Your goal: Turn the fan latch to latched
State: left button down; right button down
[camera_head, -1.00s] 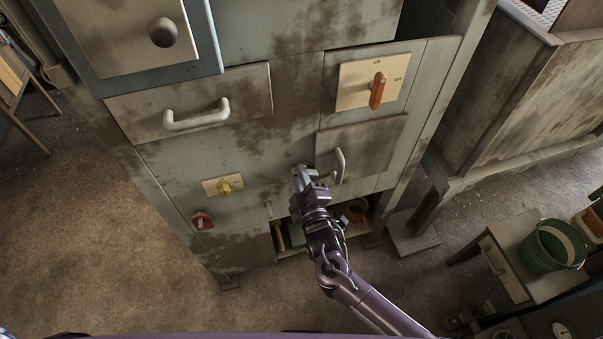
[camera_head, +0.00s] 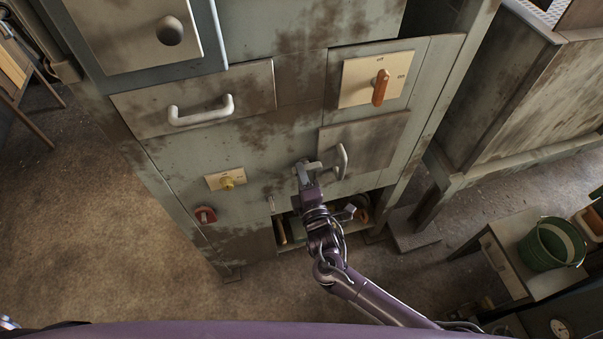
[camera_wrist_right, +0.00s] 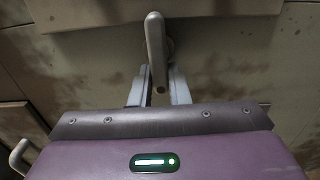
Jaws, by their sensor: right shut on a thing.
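A grey metal lever (camera_head: 314,165), which I take to be the fan latch, sits on the front of the worn green-grey cabinet, just left of a small door's handle. No label on it can be read. My right gripper (camera_head: 304,172) reaches it from below and is shut on it. The fingers hide the lever's base in part. My left gripper is not in view.
The small door's pale handle (camera_head: 342,161) is close on the right. An orange switch (camera_head: 380,88), a drawer handle (camera_head: 201,112), a yellow knob (camera_head: 227,183) and a red knob (camera_head: 205,215) also stick out of the cabinet. A green bucket (camera_head: 552,246) stands at right.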

jog(key=shift+f, duration=0.15)
jog(key=c, duration=1.6)
grip_release()
jog(key=shift+c, duration=0.2)
jog(key=v, duration=0.8)
